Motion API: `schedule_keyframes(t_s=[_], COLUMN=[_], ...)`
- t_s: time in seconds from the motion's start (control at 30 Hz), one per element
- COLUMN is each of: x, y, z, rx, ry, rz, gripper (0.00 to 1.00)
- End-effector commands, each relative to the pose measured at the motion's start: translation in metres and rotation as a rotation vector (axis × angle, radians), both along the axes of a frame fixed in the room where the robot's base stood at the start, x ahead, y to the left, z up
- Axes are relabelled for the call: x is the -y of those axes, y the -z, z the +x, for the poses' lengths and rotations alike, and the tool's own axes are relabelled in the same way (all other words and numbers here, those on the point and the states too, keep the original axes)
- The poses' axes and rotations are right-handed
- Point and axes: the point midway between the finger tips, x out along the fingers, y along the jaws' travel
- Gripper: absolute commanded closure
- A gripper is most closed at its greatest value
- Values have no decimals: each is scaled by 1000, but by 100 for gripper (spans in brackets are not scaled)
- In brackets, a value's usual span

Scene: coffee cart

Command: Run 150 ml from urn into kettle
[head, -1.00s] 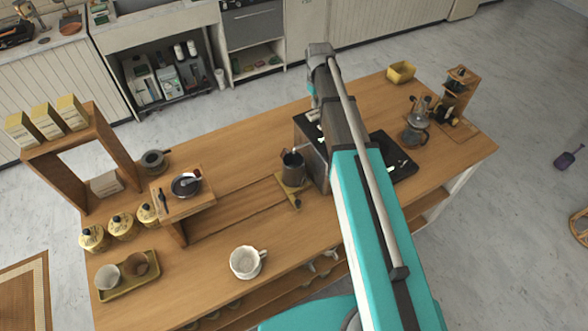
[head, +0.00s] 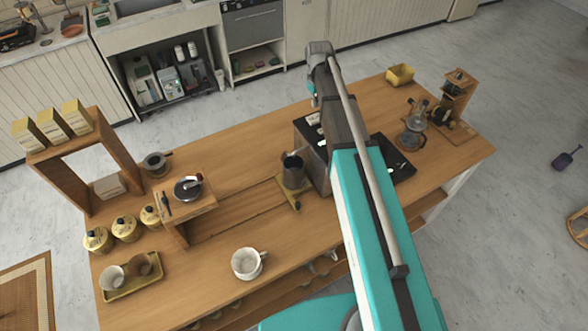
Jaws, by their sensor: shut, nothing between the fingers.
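The urn (head: 311,158) is a dark, boxy appliance right of the middle of the table, and my arm covers much of it. The kettle (head: 293,173) is a dark metal jug with an open top. It stands upright close beside the urn's left side, at a small yellowish stand (head: 288,194). Whether water is running, and the level inside the kettle, cannot be made out. My arm reaches over the urn, with its wrist above the urn's back edge. My gripper's fingers are hidden behind the arm and cannot be seen.
A white cup (head: 247,263) stands at the front of the table (head: 215,280). A wooden stand, yellow canisters (head: 126,228) and a tray of cups (head: 118,292) fill the left. Glass coffee ware (head: 412,138) and a yellow bin (head: 400,74) stand right. The table's back middle is clear.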

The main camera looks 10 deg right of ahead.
Motion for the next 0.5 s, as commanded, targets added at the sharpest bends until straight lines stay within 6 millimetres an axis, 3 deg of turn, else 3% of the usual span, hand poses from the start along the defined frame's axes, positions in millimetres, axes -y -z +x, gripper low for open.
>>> schedule_keyframes(t_s=[0.23,0.5], x=[0,0], y=[-21,-25], z=[0,0], rx=[0,0], ry=[0,0], rz=[0,0], gripper=[100,100])
